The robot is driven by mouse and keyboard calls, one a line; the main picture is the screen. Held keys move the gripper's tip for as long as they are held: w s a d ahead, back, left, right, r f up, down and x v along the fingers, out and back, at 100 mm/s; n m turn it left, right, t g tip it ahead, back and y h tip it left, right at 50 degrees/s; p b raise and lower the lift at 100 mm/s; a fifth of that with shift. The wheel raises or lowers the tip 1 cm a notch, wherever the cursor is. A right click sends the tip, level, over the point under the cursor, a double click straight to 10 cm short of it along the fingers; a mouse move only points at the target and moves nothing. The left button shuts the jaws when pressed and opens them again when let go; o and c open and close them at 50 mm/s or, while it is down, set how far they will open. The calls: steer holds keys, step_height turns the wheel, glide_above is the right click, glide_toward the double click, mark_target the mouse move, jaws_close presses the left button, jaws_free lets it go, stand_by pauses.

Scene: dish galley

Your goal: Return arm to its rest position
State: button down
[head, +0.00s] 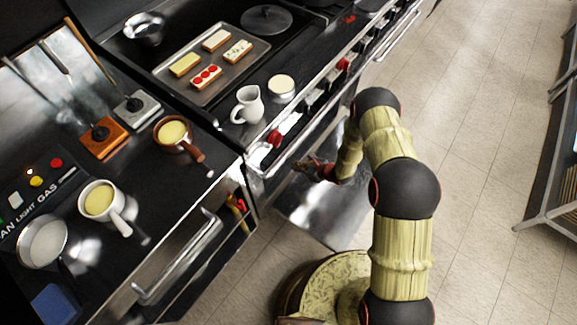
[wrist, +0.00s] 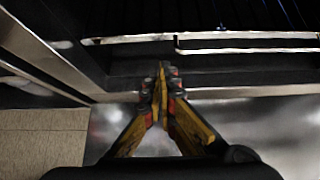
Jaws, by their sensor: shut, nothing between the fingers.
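My gripper (wrist: 161,75) shows in the wrist view with its two yellow and dark fingers meeting at the tips, shut and empty. In the head view my gripper (head: 303,165) is low beside the stove front, partly dark and small. My arm bends from the base at the bottom up to an elbow and back down toward the stove. A steel surface (head: 318,211), which looks like an open door or low panel, lies below the gripper. In the wrist view a dark opening with metal edges is ahead of the fingertips.
The stove top holds a tray (head: 207,94) of several decorated bars, a white pitcher (head: 248,104) and a small bowl (head: 281,86). Tiled floor (head: 475,110) is clear to the right, before a rack (head: 560,150).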

steer(key=shift+p+v, duration=0.6)
steer(key=shift+v, duration=2.05)
steer(key=shift+s, duration=0.2)
steer(key=s+a+r+n+g+y, duration=0.1)
steer(key=s+a+n+g, duration=0.2)
steer(key=s, duration=0.6)
steer(key=s+r+n+g, duration=0.45)
steer(key=r+n, duration=0.35)
steer(key=r, duration=0.6)
steer(key=s+d+r+n+t+h, duration=0.2)
steer(key=d+r, duration=0.4)
steer(key=r, duration=0.9)
steer(key=s+d+r+n+t+h, duration=0.3)
steer(key=s+d+r+n, duration=0.3)
steer(key=r, duration=0.9)
steer(key=s+d+r+n+t+h, duration=0.3)
steer(key=d+r, duration=0.4)
steer(key=r, duration=0.8)
steer(key=s+n+h, duration=0.1)
steer(key=s+n, duration=0.1)
steer(key=shift+s+n, duration=0.25)
steer(key=shift+n, duration=0.05)
